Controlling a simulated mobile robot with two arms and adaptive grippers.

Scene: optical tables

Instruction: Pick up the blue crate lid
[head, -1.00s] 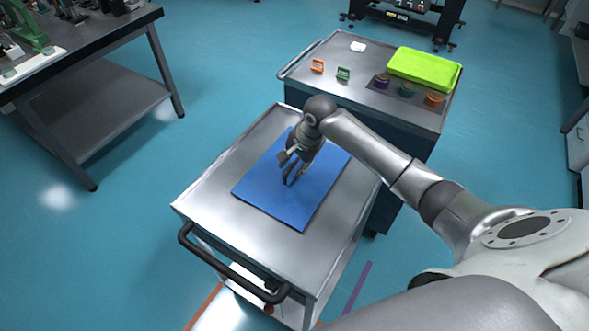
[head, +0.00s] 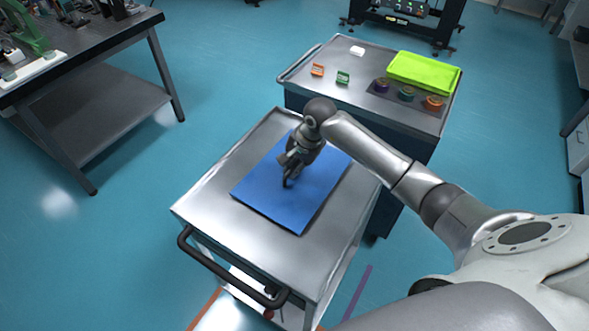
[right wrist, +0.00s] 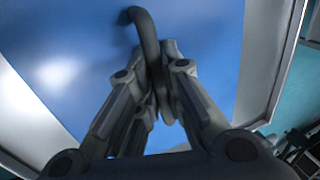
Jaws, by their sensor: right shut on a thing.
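The blue crate lid (head: 280,206) is a flat blue panel on the metal top of a cart in the head view. It fills much of the right wrist view (right wrist: 65,45). A dark curved handle (right wrist: 143,22) stands on the lid. My right gripper (head: 288,180) is at the middle of the lid. In the right wrist view its fingers (right wrist: 160,90) are closed together on the handle. The fingers hide part of the handle. I cannot tell whether the lid is clear of the cart top. My left gripper is not in view.
The near cart (head: 200,197) has a bare metal rim around the lid and a dark push handle (head: 228,268). A second cart (head: 310,57) behind holds a green tray (head: 425,72) and several small items. A dark table (head: 100,50) stands at the left.

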